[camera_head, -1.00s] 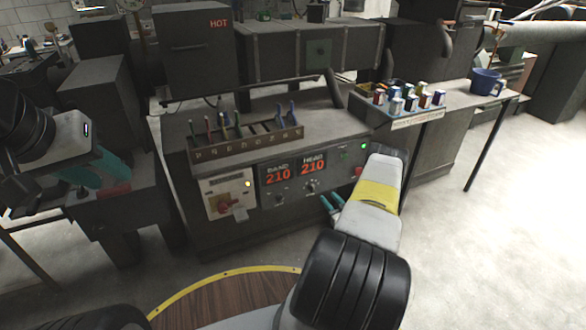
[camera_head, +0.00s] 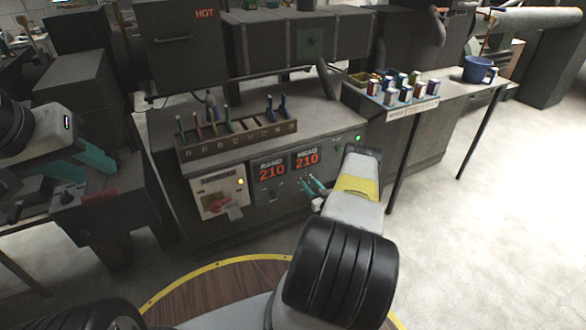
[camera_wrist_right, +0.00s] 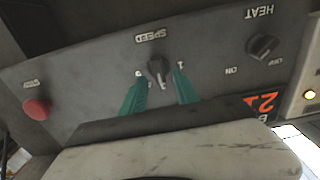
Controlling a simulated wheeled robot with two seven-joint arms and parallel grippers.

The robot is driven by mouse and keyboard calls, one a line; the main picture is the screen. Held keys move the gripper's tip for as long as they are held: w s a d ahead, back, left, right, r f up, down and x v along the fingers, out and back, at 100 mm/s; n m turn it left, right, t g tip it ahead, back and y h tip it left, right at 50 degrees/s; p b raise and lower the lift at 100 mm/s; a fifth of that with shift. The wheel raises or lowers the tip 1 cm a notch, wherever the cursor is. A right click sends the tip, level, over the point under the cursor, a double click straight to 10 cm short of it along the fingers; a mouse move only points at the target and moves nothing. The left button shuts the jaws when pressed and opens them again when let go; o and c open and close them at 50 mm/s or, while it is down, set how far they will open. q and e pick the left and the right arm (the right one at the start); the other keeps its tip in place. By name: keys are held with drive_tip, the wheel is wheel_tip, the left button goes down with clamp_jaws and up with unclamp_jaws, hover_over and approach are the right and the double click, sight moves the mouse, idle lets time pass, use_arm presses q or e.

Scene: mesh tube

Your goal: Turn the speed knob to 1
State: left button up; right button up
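The dark speed knob (camera_wrist_right: 157,71) sits on the grey control panel under its SPEED label (camera_wrist_right: 151,36), which appears upside down in the right wrist view. A number mark shows on either side of it. My right gripper (camera_wrist_right: 158,82) is open, with one teal fingertip on each side of the knob; I cannot tell if they touch it. In the head view my right gripper (camera_head: 315,186) is at the panel below the red 210 displays and hides the knob. My left gripper (camera_head: 92,158) is at the far left, away from the panel; its opening is unclear.
A dark heat knob (camera_wrist_right: 263,46) and a red stop button (camera_wrist_right: 37,108) flank the speed knob. A tool rack (camera_head: 236,139) stands above the panel. Bare floor (camera_head: 480,235) lies to the right.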

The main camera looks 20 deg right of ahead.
clamp_jaws()
drive_tip(key=shift+a, duration=0.1)
idle(0.3)
drive_tip(key=n, duration=0.4)
drive_tip(key=shift+a, duration=0.25)
drive_tip(key=shift+s+a+f+n, duration=0.1)
drive_tip(key=shift+a+f+n, duration=0.1)
drive_tip(key=shift+n, duration=1.75)
drive_tip(key=shift+w+a+f+n, duration=0.1)
drive_tip(key=shift+f+n, duration=0.15)
drive_tip(key=shift+n, duration=1.75)
drive_tip(key=shift+s+a+f+n, duration=0.1)
drive_tip(key=shift+f+n, duration=0.1)
drive_tip(key=shift+n, duration=1.75)
